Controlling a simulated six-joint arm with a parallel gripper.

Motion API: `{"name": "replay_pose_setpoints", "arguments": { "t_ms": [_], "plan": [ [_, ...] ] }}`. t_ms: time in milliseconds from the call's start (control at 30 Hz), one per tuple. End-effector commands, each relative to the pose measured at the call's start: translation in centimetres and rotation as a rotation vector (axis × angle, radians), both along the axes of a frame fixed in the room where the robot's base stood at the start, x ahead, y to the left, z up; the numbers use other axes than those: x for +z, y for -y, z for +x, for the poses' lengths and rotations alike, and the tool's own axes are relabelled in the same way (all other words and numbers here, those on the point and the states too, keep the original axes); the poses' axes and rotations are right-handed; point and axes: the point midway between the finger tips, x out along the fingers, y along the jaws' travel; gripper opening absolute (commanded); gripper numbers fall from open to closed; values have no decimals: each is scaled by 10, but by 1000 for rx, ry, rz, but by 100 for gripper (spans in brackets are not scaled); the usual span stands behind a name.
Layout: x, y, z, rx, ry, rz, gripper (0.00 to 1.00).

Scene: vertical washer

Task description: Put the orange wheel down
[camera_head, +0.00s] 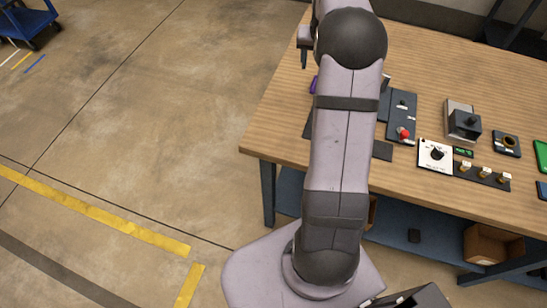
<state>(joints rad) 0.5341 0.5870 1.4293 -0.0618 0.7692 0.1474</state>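The orange wheel is not visible in this view; my arm covers part of the table. My gripper (304,58) shows only in small part at the top, beside the dark joint of my arm, near the table's far left edge. Its fingers are too small and too hidden to tell whether they are open or shut, or whether they hold anything. The wooden table (275,128) runs from behind my arm to the right.
A small purple thing (314,86) shows at my arm's left edge. Right of my arm are a dark panel with a red knob (404,133), a white dial plate (434,156), a grey-and-black device (463,121) and a green item (542,155). Open floor lies left.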

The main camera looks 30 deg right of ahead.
Motion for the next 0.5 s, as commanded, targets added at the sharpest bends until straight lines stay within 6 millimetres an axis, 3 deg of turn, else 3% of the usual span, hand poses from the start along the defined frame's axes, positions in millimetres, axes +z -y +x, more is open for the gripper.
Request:
{"name": "replay_pose_setpoints", "arguments": {
  "t_ms": [167,267,400,500],
  "plan": [
    [-1,-87,-26,137,-62,36,57],
    [-5,-142,-56,235,-111,57,57],
    [-16,-211,-114,373,-184,84,57],
    [-25,-247,-159,460,-234,98,57]
  ]
}}
